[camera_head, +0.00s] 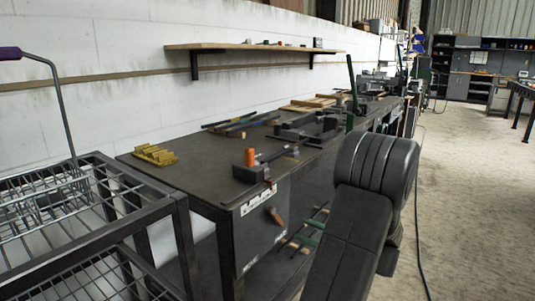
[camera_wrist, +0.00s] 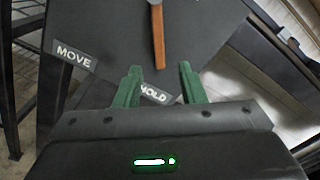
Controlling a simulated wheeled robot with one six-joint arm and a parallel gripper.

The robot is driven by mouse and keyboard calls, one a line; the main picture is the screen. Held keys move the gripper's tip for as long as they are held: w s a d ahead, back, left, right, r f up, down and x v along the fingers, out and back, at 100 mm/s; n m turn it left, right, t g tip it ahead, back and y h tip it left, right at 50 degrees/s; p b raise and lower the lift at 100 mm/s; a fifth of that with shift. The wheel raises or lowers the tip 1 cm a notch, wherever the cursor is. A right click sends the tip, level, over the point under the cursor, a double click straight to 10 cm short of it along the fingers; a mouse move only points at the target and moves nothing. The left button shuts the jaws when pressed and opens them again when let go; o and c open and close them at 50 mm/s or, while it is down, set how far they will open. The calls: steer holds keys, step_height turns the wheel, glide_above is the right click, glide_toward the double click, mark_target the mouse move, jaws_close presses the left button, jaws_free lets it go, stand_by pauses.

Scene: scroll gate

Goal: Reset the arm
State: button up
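My gripper (camera_wrist: 160,78) is open in the wrist view, its two green fingers apart with nothing between them. Beyond the fingertips is a dark panel (camera_wrist: 105,30) with a wooden-coloured lever handle (camera_wrist: 158,42) and labels reading MOVE (camera_wrist: 74,57) and HOLD (camera_wrist: 154,94). The handle's lower end is just past the fingertips, and I see no contact. In the head view, the panel (camera_head: 250,238) is on the front of the workbench, with the orange-brown handle (camera_head: 275,215) tilted on it.
The long dark workbench (camera_head: 190,172) carries a yellow block (camera_head: 155,154), a vise with an orange cylinder (camera_head: 250,157) and tools. A wire-basket cart (camera_head: 95,225) stands at left. A wall shelf (camera_head: 250,46) hangs above. Concrete floor (camera_head: 470,200) is open at right, with a cable (camera_head: 417,235).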

steer(key=p, duration=0.1)
glide_toward(280, 221)
steer(key=b+x, duration=0.3)
steer(key=x, duration=0.5)
steer(key=shift+a+r+p, duration=0.15)
steer(key=shift+a+p, duration=0.15)
steer(key=shift+p, duration=0.05)
steer(key=shift+s+a+f+m+p, duration=0.15)
steer(key=shift+s+f+m+p, duration=0.15)
steer(key=shift+m, duration=0.7)
